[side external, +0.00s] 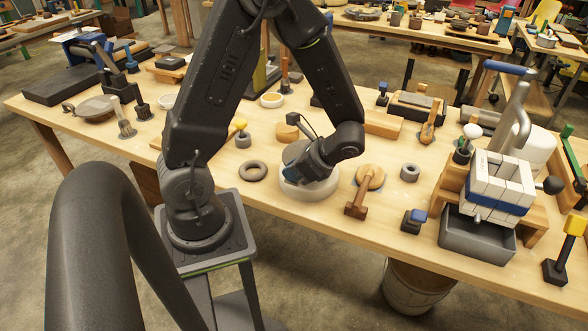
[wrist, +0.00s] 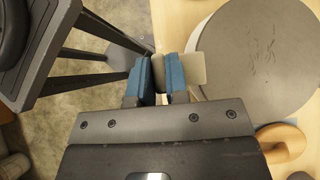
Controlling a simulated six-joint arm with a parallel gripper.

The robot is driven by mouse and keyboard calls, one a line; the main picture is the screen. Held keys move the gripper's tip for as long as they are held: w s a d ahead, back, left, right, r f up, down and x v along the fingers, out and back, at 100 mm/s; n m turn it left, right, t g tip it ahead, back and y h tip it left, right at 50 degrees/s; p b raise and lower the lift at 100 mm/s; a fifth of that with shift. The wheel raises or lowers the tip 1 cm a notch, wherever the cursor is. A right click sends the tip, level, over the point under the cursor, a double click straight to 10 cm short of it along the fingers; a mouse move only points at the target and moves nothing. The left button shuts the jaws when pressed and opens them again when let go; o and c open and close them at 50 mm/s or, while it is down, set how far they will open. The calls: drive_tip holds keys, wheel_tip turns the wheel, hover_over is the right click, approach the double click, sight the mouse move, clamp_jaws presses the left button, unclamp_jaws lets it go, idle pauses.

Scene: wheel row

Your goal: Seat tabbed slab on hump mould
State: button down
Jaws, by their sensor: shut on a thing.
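The tabbed slab is a flat grey round disc (wrist: 262,62) with scratch marks on its face, at the right of the wrist view. A beige-grey tab (wrist: 193,68) sticks out from its left edge. My gripper (wrist: 160,76) has two blue fingers shut on this tab, with part of it showing between them. In the side view my gripper (side external: 318,172) reaches down over a pale round body (side external: 308,190), which appears to be the hump mould, with a greyer disc edge (side external: 294,152) above it. My wrist hides much of both, and whether slab and mould touch cannot be told.
A stack of white blocks (side external: 498,185) stands farther right. Bare tabletop lies in front.

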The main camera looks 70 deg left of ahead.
drive_tip(key=shift+f, duration=1.45)
idle(2.0)
drive_tip(key=c, duration=1.3)
unclamp_jaws()
drive_tip(key=shift+w+d+r, duration=0.2)
drive_tip(key=shift+d+r, duration=0.05)
drive_tip(key=shift+r, duration=0.05)
drive_tip(key=shift+w+d+r, duration=0.35)
drive_tip(key=shift+w+r, duration=0.05)
drive_tip(key=shift+r, duration=0.1)
drive_tip(key=shift+w+d+r, duration=0.15)
drive_tip(key=shift+d+r, duration=0.05)
drive_tip(key=shift+r, duration=0.05)
drive_tip(key=shift+w+d+r, duration=0.1)
drive_tip(key=shift+r, duration=0.1)
drive_tip(key=o, duration=0.6)
drive_tip(key=shift+c, duration=0.2)
